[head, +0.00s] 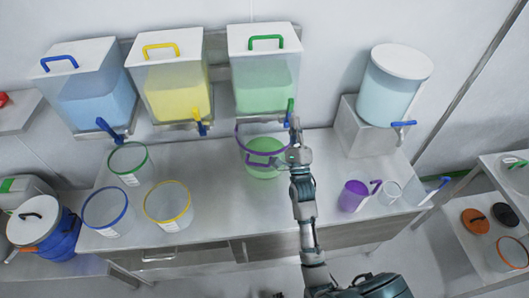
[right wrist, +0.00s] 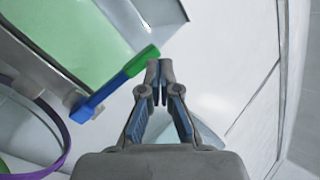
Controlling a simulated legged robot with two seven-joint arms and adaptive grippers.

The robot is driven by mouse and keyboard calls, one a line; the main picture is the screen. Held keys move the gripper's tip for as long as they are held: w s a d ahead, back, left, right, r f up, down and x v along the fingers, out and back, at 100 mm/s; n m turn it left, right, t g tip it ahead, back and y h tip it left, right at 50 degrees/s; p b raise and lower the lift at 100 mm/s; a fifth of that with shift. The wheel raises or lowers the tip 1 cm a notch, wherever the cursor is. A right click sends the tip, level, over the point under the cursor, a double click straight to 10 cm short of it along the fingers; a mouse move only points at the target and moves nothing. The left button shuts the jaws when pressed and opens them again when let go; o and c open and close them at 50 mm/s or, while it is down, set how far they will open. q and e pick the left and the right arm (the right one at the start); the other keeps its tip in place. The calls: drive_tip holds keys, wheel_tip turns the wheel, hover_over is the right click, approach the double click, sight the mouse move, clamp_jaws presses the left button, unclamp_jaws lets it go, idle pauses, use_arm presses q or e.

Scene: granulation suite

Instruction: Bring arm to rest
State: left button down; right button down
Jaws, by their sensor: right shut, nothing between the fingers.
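My right arm reaches up from the bottom of the head view, and its gripper (head: 295,124) is beside the tap of the green dispenser (head: 265,80). In the right wrist view the gripper (right wrist: 159,72) has its fingertips together with nothing between them. The tap handle, green and blue (right wrist: 120,82), lies just left of the fingertips, apart from them as far as I can tell. A purple-rimmed bucket (head: 263,155) with green contents stands under the green dispenser. My left gripper does not show in either view.
Blue (head: 90,95) and yellow (head: 172,85) dispensers stand left, and a round clear one (head: 392,85) right. Empty buckets with green (head: 130,162), blue (head: 107,210) and yellow (head: 168,204) rims stand on the counter. A purple jug (head: 353,195) stands at right.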

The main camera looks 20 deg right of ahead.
drive_tip(key=v, duration=0.3)
